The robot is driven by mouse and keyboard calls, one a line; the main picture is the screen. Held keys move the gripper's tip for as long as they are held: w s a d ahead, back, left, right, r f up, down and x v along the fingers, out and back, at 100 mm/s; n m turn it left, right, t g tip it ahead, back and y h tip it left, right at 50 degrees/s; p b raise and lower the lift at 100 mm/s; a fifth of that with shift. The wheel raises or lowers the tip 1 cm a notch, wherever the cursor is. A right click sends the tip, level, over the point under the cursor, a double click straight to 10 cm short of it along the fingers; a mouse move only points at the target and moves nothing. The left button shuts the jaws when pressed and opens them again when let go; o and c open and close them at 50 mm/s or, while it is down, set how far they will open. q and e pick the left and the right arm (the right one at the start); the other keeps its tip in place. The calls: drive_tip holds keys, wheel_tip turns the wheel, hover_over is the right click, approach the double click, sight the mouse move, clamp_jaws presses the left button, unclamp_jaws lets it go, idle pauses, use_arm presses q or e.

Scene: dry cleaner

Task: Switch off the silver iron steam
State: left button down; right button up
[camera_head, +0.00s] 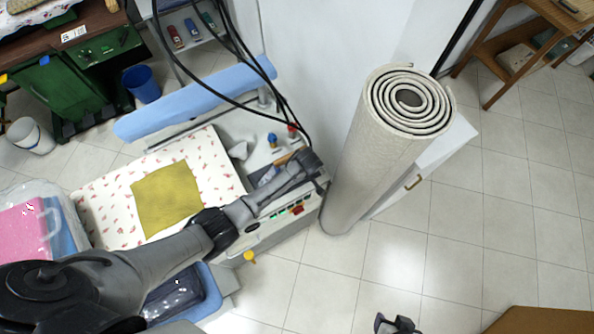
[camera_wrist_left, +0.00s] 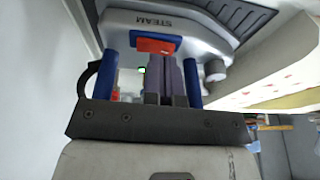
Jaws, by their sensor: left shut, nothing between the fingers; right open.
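In the left wrist view the silver iron's body (camera_wrist_left: 205,38) fills the top, with the word STEAM above a red switch (camera_wrist_left: 152,45) in a blue surround. My left gripper (camera_wrist_left: 165,62) is shut and empty, its fingertips just below the switch. I cannot tell whether they touch it. In the head view my left gripper (camera_head: 312,163) is over the back right end of the ironing station, and my arm hides most of the iron there. My right gripper (camera_head: 397,322) is open and empty at the bottom edge, over the floor.
The ironing station holds a patterned pad (camera_head: 105,195) with a mustard cloth (camera_head: 166,198). A rolled carpet (camera_head: 375,160) stands just right of my left gripper. Black hoses (camera_head: 235,45) hang behind it.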

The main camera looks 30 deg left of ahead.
use_arm(q)
drive_tip(key=w+p+v, duration=0.1)
drive_tip(key=v, duration=1.1)
drive_tip(key=shift+w+r, duration=0.2)
drive_tip(key=shift+w, duration=0.15)
use_arm(e)
drive_tip(key=shift+d+r, duration=0.15)
drive_tip(key=shift+r, duration=1)
use_arm(q)
drive_tip(key=shift+d, duration=0.1)
